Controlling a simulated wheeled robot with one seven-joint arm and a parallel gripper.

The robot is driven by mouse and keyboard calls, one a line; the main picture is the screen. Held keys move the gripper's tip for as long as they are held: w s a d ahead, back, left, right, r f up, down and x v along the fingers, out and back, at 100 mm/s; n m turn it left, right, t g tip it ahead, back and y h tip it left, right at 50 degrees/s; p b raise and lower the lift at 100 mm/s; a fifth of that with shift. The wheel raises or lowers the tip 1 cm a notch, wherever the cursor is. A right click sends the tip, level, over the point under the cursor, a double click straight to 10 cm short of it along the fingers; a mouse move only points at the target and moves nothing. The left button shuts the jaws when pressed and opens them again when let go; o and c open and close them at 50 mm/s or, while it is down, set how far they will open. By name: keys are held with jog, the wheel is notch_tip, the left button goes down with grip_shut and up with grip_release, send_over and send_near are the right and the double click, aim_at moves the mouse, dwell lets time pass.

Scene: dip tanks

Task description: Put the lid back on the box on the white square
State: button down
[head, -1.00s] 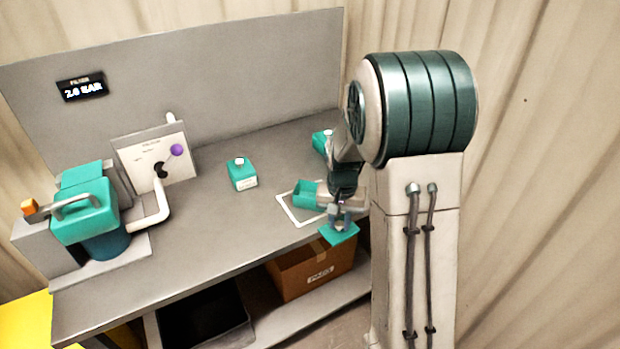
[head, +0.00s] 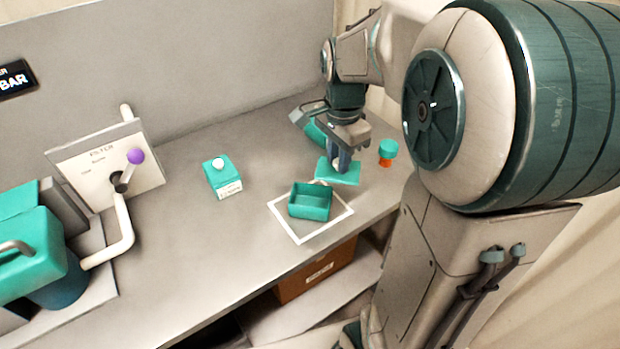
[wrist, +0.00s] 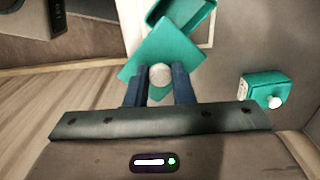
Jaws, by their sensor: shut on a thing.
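The open teal box (head: 310,204) stands on the white square (head: 291,237), its hollow inside showing. My gripper (head: 343,164) is shut on the round pale knob of the teal lid (head: 326,175). The lid is beyond and slightly right of the box in the head view, not over its opening. In the wrist view the lid (wrist: 150,52) hangs below my fingers, turned at an angle to the box (wrist: 188,22), and its far edge comes close to the box. How high the lid is above the table I cannot tell exactly.
A teal carton with a white cap (head: 222,180) stands left of the square. Another teal object (head: 314,131) is partly hidden behind my gripper. A small teal-and-orange item (head: 388,153) stands at right. The filter panel and pipe (head: 122,225) are at left. Table between is clear.

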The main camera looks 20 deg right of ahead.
jog(key=shift+w+a+f+p, duration=0.1)
jog(key=shift+w+a+f, duration=0.2)
jog(key=shift+a+f, duration=0.8)
jog(key=shift+w+a+f+p, duration=0.15)
jog(key=shift+w+a+f, duration=0.35)
jog(key=shift+f, duration=0.85)
jog(key=shift+w+a+f+p, duration=0.1)
jog(key=shift+w+a+f, duration=0.05)
jog(key=shift+a+f, duration=1)
jog(key=shift+d+f, duration=0.1)
jog(key=shift+f, duration=0.05)
jog(key=shift+f+b, duration=0.3)
jog(key=c, duration=1.2)
grip_release()
jog(key=shift+c, duration=0.2)
jog(key=shift+r, duration=0.1)
